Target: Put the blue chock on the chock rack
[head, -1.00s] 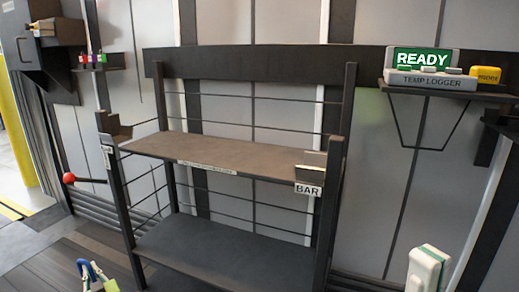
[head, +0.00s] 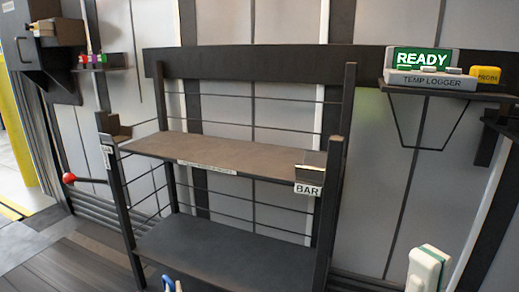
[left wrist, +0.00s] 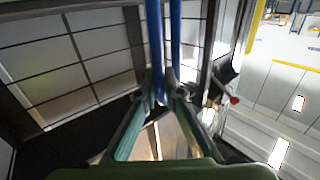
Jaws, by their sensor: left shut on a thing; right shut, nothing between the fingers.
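A blue looped piece (head: 170,284), which I take to be the blue chock, shows at the bottom edge of the head view. My left gripper (left wrist: 160,97) is shut on it. In the left wrist view two blue bands (left wrist: 154,40) run up from between the fingertips; the rest of its shape is hidden. The dark two-shelf rack (head: 225,252), likely the chock rack, stands in the middle, behind the blue piece. Its shelves look empty. My right gripper (head: 428,270), white and green, is at the lower right, shut and empty.
A small holder labelled BAR (head: 309,188) is on the upper shelf's right end. A temp logger (head: 430,79) reading READY and a yellow box (head: 485,73) sit on a wall shelf at right. A red-knobbed lever (head: 68,178) projects at left.

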